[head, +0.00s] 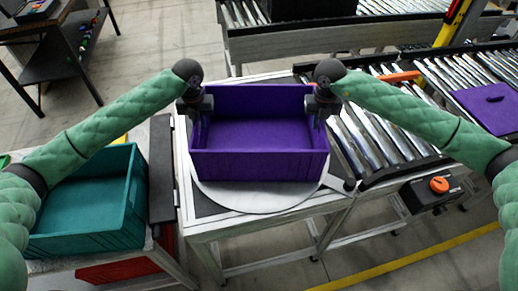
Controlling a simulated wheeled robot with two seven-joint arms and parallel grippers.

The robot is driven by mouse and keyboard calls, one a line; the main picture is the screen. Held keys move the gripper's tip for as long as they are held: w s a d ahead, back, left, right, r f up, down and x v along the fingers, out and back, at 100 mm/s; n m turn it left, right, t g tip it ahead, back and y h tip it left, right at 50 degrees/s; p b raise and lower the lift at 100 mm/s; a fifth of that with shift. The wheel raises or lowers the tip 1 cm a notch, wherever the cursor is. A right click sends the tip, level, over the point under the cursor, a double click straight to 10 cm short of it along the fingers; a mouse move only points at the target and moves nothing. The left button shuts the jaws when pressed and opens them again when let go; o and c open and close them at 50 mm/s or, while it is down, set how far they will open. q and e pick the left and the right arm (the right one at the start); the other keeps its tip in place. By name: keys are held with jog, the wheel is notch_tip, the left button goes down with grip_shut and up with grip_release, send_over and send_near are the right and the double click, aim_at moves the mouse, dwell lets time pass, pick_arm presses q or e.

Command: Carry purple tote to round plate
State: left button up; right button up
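The purple tote (258,166) is in the middle of the head view, upright, open at the top and empty. It is over the round plate (252,201), a grey-white disc whose front and side edges show below it. I cannot tell whether the tote rests on the plate or hangs just above it. My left gripper (197,108) is at the tote's left wall and appears shut on its rim. My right gripper (322,108) is at the right wall and appears shut on that rim. The fingertips are small and partly hidden.
A teal tote (95,205) stands on a bench at the left. A roller conveyor (378,128) runs along the right, with a flat purple piece (492,108) on it. A control box with an orange knob (438,185) is at the lower right. Another conveyor crosses the back.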

pick_arm(q)
jog(key=o, duration=0.3)
jog(key=shift+r, duration=0.1)
pick_arm(e)
jog(key=o, duration=0.3)
jog(key=shift+r, duration=0.1)
pick_arm(q)
jog(key=shift+r, duration=0.1)
notch_tip(320, 180, up, 12)
jog(key=shift+f, duration=0.25)
jog(key=shift+r, duration=0.1)
pick_arm(e)
jog(key=shift+r, duration=0.4)
notch_tip(320, 180, up, 11)
jog(key=shift+r, duration=0.1)
